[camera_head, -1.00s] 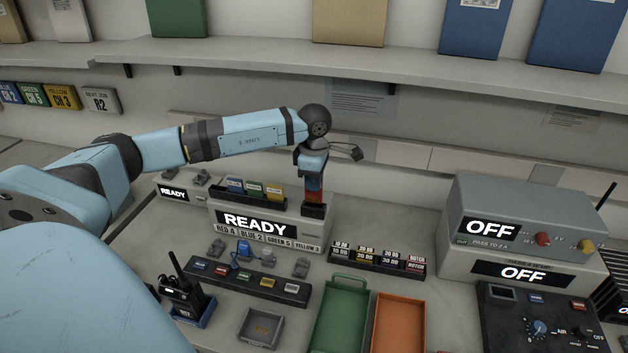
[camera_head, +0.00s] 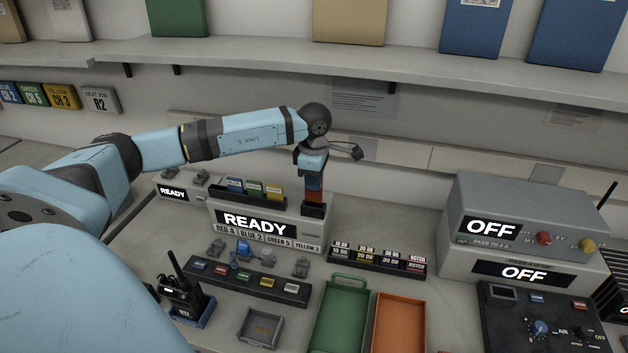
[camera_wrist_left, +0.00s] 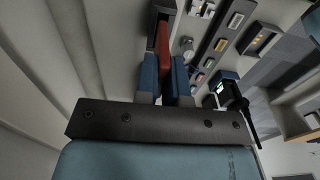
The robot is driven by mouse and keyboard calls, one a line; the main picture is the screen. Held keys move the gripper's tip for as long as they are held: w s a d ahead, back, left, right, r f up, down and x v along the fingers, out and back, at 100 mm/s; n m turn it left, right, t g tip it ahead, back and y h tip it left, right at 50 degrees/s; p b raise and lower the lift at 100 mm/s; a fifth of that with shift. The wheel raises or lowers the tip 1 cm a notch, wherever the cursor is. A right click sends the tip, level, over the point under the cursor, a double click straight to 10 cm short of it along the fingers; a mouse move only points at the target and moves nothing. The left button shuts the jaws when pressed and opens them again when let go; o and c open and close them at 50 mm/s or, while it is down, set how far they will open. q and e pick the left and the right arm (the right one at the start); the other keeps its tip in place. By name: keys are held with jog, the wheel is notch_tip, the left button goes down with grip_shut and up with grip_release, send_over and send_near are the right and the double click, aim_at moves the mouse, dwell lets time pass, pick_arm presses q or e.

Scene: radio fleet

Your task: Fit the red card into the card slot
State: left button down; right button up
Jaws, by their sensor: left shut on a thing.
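My left gripper (camera_head: 314,184) points down over the right end of the READY unit and is shut on the red card (camera_head: 314,196). The card's lower end meets the dark card slot block (camera_head: 313,210) on top of the unit; how deep it sits inside cannot be told. In the left wrist view the red card (camera_wrist_left: 164,45) stands between the two blue fingers (camera_wrist_left: 165,75), its far end at the dark slot block (camera_wrist_left: 166,12). My right gripper is not in view.
A rack with blue, green and yellow cards (camera_head: 254,190) stands left on the READY unit (camera_head: 270,232). A row of small labelled blocks (camera_head: 376,261), a green tray (camera_head: 340,315) and an orange tray (camera_head: 399,325) lie to the right and front. A shelf (camera_head: 300,57) runs above the arm.

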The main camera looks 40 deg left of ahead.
aim_at(314, 201)
pick_arm(q)
jog(key=shift+f+b, duration=0.4)
jog(key=shift+b, duration=0.05)
dwell(0.6)
jog(key=shift+f+b, duration=1.3)
jog(key=shift+f, duration=0.6)
jog(key=c, duration=1.1)
grip_release()
jog(key=shift+c, duration=0.2)
jog(key=shift+r, duration=0.8)
notch_tip(314, 201, up, 6)
jog(key=shift+d+f, duration=0.1)
